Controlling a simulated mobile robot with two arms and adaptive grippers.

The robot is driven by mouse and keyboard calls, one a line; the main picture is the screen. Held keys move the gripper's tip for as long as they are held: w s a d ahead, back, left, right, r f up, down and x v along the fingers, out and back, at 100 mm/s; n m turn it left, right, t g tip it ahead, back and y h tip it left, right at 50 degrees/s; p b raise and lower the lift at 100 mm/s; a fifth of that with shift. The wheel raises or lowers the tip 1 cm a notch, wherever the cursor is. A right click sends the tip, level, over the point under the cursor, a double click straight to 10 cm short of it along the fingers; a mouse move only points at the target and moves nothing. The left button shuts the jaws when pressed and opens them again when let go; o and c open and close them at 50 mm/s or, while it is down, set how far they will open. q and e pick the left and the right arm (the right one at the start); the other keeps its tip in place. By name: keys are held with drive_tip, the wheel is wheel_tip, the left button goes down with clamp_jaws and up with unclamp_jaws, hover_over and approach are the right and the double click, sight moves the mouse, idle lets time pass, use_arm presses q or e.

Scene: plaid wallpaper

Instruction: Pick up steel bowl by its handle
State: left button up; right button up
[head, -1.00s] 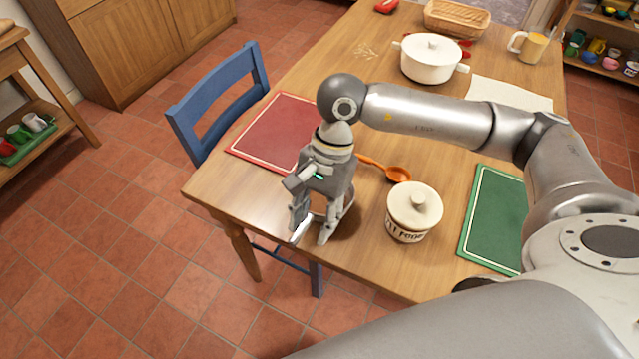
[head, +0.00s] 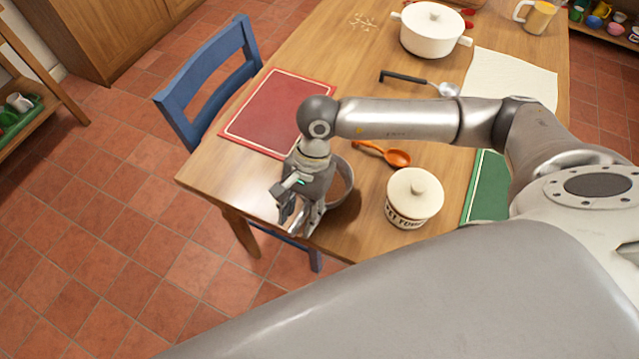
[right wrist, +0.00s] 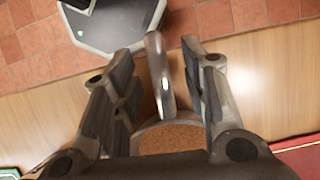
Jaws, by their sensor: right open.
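The steel bowl (head: 347,187) stands near the table's front left edge, partly hidden behind my right gripper (head: 297,220). In the right wrist view, its metal handle (right wrist: 161,80) rises between the two spread fingers of the right gripper, with a gap on each side. The bowl's inside (right wrist: 170,138) looks brown there, and its lower part is hidden by the gripper body. The right gripper is open and points down around the handle. My left gripper is not in view.
A red mat (head: 275,110) lies behind, and a green mat (head: 488,185) lies right. A black-handled ladle (head: 447,89), a white pot (head: 430,32) and a blue chair (head: 205,75) are farther off.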

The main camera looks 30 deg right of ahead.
drive_tip(key=shift+x, duration=0.95)
clamp_jaws()
